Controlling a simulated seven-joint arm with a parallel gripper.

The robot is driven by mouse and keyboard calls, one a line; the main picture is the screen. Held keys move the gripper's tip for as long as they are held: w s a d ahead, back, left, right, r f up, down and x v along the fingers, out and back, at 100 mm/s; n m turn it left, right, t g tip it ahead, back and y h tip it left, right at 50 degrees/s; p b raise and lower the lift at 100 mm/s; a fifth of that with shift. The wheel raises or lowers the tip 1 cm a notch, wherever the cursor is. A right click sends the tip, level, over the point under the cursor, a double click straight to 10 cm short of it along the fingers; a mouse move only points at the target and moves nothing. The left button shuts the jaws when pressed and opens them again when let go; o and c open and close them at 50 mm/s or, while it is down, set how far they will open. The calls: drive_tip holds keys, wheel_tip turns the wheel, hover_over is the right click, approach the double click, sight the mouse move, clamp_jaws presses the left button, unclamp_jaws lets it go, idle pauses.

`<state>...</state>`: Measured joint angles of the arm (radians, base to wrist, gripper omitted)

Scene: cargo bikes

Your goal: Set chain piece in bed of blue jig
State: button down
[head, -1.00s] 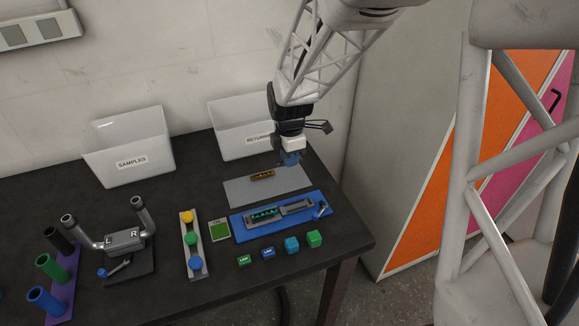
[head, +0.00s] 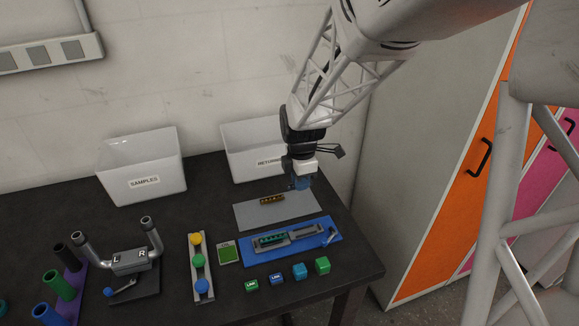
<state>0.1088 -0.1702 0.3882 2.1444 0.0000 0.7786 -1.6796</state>
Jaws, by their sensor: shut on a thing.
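The blue jig (head: 328,249) lies near the right end of the dark table. A green chain piece (head: 272,239) sits in the left part of its grey bed, and the right part (head: 306,231) looks empty. A brown and yellow chain piece (head: 272,198) lies on the grey mat (head: 252,215) behind the jig. My gripper (head: 302,184) is above the mat's far right corner, apart from both chain pieces. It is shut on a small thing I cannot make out. Blue shows at its tips; I cannot tell whether this is finger or held thing.
A SAMPLES bin (head: 140,185) and a RETURNS bin (head: 240,165) stand at the back. Several small blocks (head: 299,271) line the front of the jig. A button strip (head: 200,282) and a two-handled fixture (head: 129,262) stand to the left.

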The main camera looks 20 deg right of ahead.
hover_over(302, 232)
wheel_tip(302, 232, down, 3)
drive_tip(key=shift+r, duration=0.2)
drive_tip(key=shift+f, duration=0.25)
idle(0.3)
drive_tip(key=shift+f, duration=1.85)
drive_tip(key=shift+f, duration=0.8)
idle(0.5)
drive_tip(key=c, duration=1)
unclamp_jaws()
drive_tip(key=shift+r, duration=0.1)
wheel_tip(302, 232, up, 8)
drive_tip(key=shift+f, duration=0.2)
